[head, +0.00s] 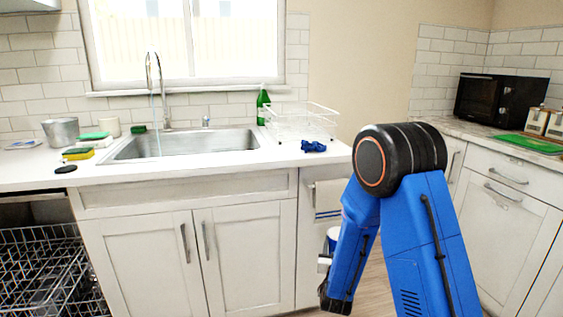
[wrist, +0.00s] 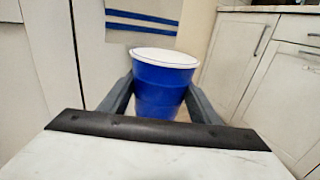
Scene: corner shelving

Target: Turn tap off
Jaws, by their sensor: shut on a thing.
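The tap (head: 162,95) is a tall curved metal spout behind the sink (head: 185,146) in the head view. A thin bluish stream of water (head: 155,130) runs from it into the basin. A small metal lever or knob (head: 206,121) stands right of the spout. My gripper (wrist: 160,92) is low in front of the cabinets, well away from the tap. It is shut on a blue cup-like container (wrist: 160,80) with a white top, its fingers on both sides. In the head view my arm hides most of the gripper.
A green bottle (head: 263,104), a white dish rack (head: 300,120) and a blue cloth (head: 313,146) are right of the sink. A metal pot (head: 61,132) and sponges (head: 78,153) are left. The dishwasher (head: 45,265) is open at lower left. A towel (head: 328,197) hangs near my arm.

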